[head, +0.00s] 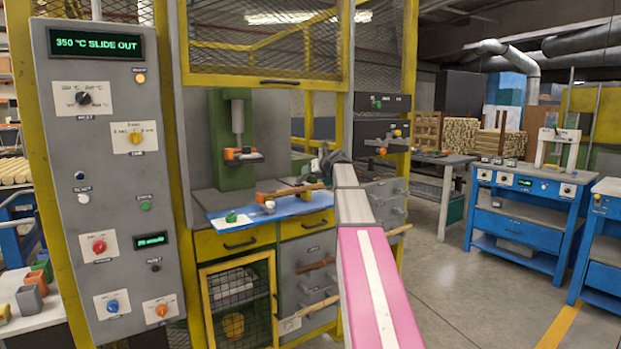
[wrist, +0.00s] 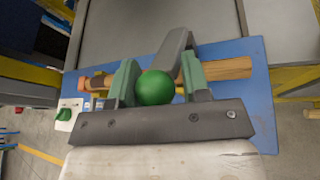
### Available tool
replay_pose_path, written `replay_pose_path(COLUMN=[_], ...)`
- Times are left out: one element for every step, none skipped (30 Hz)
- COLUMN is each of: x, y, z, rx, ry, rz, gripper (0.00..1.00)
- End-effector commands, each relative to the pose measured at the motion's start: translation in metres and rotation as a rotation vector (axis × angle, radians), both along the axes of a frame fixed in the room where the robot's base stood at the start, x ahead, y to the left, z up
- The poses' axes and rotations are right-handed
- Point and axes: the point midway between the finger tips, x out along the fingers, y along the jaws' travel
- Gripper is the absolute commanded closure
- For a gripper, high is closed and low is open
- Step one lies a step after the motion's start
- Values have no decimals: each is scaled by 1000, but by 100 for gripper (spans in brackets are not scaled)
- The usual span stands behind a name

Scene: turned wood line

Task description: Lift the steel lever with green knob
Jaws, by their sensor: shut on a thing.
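The green knob (wrist: 155,88) sits between the green-padded fingers of my gripper (wrist: 157,86) in the wrist view. The gripper is shut on it. A grey steel lever bar (wrist: 174,52) runs up and away behind the knob, slanting to the right. In the head view my gripper (head: 328,160) is at the end of my arm, above the right side of the workbench. The knob cannot be made out there, hidden by the gripper and arm.
A turned wooden piece (head: 290,192) lies on a blue mat (head: 222,203) below my gripper. A control panel (head: 105,190) stands at left. Open floor (head: 480,290) lies to the right.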

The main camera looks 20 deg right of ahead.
Motion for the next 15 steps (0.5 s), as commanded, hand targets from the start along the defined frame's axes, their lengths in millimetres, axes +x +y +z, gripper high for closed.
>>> replay_pose_path(x=[4,6,8,10,13,15,18,20,23,25,27,30,32,34,37], y=[7,8,9,10,11,12,12,13,14,15,16,17,18,18,19], z=[8,10,13,15,17,19,21,23,26,28,29,31,33,34,35], rx=[14,14,13,13,13,13,14,14,14,14,14,14,14,14,14], ry=[-3,-3,-3,-3,-3,-3,-4,-4,-4,-4,-3,-3,-3,-3,-2], rz=[12,13,13,13,13,13,14,14,14,14,14,14,14,14,14], gripper=[100,99,99,100,99,100,99,100,99,100,99,100,99,100,100])
